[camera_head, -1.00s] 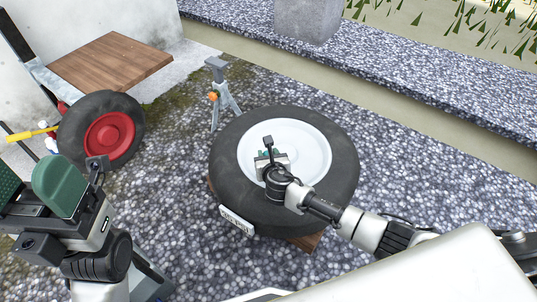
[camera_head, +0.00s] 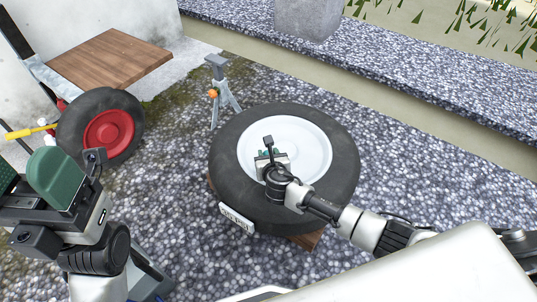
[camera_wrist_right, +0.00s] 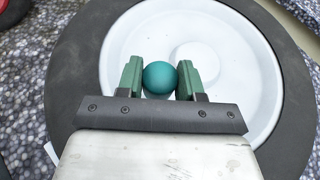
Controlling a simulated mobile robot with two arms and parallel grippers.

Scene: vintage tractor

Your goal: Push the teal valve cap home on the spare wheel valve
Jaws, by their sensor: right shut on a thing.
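The spare wheel (camera_head: 340,185) lies flat, a black tyre around a white rim (camera_head: 313,150). My right gripper (camera_head: 268,158) is over the near left part of the rim. In the right wrist view, its green fingers (camera_wrist_right: 160,80) are shut on the round teal valve cap (camera_wrist_right: 160,77), one on each side. The valve is hidden, so I cannot tell whether the cap touches it. My left gripper (camera_head: 72,170) is at the left, away from the wheel; a green finger pad shows, but its opening is unclear.
A red-hubbed wheel (camera_head: 108,133) stands below a wooden platform (camera_head: 110,58) at the left. A grey stand with an orange knob (camera_head: 213,94) is behind the spare wheel. A plate (camera_head: 236,219) leans at the tyre's near side. Gravel to the right is clear.

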